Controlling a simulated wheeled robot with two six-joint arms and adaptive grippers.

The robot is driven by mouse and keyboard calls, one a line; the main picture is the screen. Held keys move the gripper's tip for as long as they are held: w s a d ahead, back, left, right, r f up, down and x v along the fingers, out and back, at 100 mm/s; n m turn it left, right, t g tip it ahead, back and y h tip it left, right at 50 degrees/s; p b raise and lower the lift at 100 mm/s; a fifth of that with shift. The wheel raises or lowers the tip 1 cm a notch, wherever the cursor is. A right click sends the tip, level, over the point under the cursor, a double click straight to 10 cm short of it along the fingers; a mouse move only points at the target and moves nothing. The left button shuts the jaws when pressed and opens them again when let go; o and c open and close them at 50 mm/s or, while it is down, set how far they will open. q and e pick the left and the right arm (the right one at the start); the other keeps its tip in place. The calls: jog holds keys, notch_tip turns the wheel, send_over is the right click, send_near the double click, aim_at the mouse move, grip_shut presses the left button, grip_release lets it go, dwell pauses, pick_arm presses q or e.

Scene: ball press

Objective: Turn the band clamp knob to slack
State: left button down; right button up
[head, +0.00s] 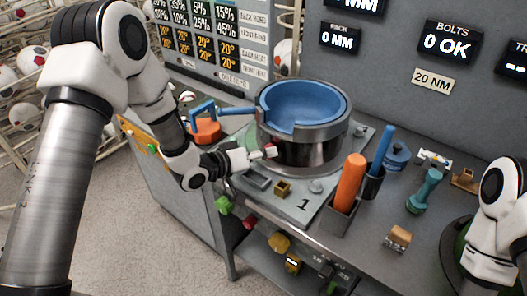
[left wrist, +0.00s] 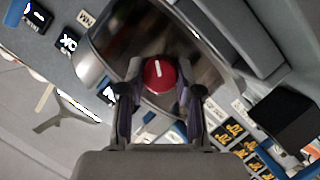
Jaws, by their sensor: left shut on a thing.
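The band clamp knob (left wrist: 159,75) is red with a white pointer mark. It sits between the fingers of my left gripper (left wrist: 158,88) in the left wrist view, and the gripper is shut on it. The knob (head: 270,150) also shows in the head view at the front left of the dark metal band (head: 305,152). My left gripper (head: 262,154) reaches it from the left and hides part of it. The band is around the lower part of the round press with the blue bowl (head: 305,103). My right gripper is not visible; only part of the right arm shows.
An orange handle (head: 351,180) and a blue handle (head: 382,150) stand in holders to the right of the press. A teal tool (head: 425,190) and a small tan block (head: 398,238) are on the bench farther right.

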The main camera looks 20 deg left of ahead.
pick_arm(q)
jog(key=n+h, duration=0.1)
jog(key=n, duration=0.2)
jog(key=shift+a+f+h, duration=0.1)
jog(key=shift+f+h, duration=0.05)
jog(key=shift+h, duration=0.25)
jog(key=shift+n+t+h+b, duration=0.3)
jog(key=shift+n+h+b, duration=0.25)
jog(key=shift+n, duration=0.85)
jog(key=c, duration=0.8)
grip_release()
jog(key=shift+w, duration=0.1)
jog(key=shift+o, duration=0.2)
jog(key=f+v, duration=0.1)
jog(key=v, duration=1)
jog(key=shift+s+a+r, duration=0.3)
jog(key=shift+s+r, duration=0.05)
jog(key=shift+r, duration=0.1)
